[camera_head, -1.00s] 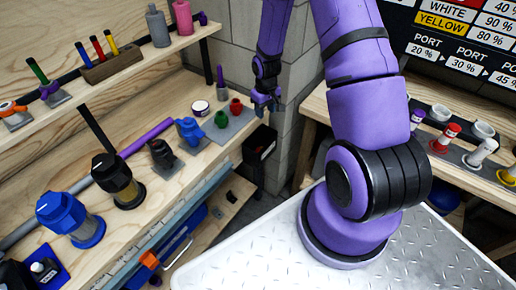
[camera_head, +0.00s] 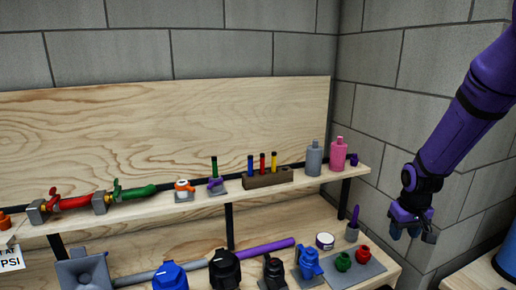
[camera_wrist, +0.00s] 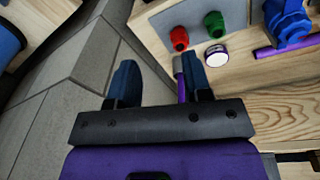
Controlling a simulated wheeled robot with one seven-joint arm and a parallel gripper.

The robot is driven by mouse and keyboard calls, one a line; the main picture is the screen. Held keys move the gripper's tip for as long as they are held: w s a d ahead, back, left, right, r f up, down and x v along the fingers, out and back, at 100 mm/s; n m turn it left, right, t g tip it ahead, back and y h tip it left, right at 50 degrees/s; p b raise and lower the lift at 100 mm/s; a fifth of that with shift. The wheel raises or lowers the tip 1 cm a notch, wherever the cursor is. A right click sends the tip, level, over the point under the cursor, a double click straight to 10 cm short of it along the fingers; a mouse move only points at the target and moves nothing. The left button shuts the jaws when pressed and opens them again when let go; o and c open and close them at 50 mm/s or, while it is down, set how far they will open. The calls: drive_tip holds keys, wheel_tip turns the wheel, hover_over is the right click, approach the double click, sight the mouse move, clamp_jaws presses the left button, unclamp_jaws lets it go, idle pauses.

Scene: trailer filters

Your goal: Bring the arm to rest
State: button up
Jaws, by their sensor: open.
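My purple arm (camera_head: 470,115) reaches down from the upper right in the head view. My gripper (camera_head: 410,232) hangs in the air beside the right end of the workbench, in front of the grey block wall. In the wrist view my gripper (camera_wrist: 158,75) shows two dark blue fingers spread wide apart with nothing held between them. A thin purple-handled tool (camera_wrist: 181,85) shows beyond the fingers, near the right one. It stands upright in a small grey holder in the head view (camera_head: 353,222), apart from my gripper.
The upper shelf holds a grey bottle (camera_head: 314,158) and a pink bottle (camera_head: 338,155). The grey wall (camera_head: 415,90) is close behind my gripper.

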drive_tip(key=s+a+r+t, duration=0.1)
drive_tip(key=s+a+r, duration=0.25)
drive_tip(key=r, duration=0.75)
drive_tip(key=s+a+r+t, duration=0.1)
drive_tip(key=s+a+r, duration=0.2)
drive_tip(key=s+r, duration=0.4)
drive_tip(key=s+a+r+t, duration=0.2)
drive_tip(key=s+r, duration=0.5)
drive_tip(key=s, duration=0.8)
drive_tip(key=shift+a+r+y, duration=0.3)
drive_tip(key=shift+a+r, duration=0.1)
drive_tip(key=shift+a, duration=0.4)
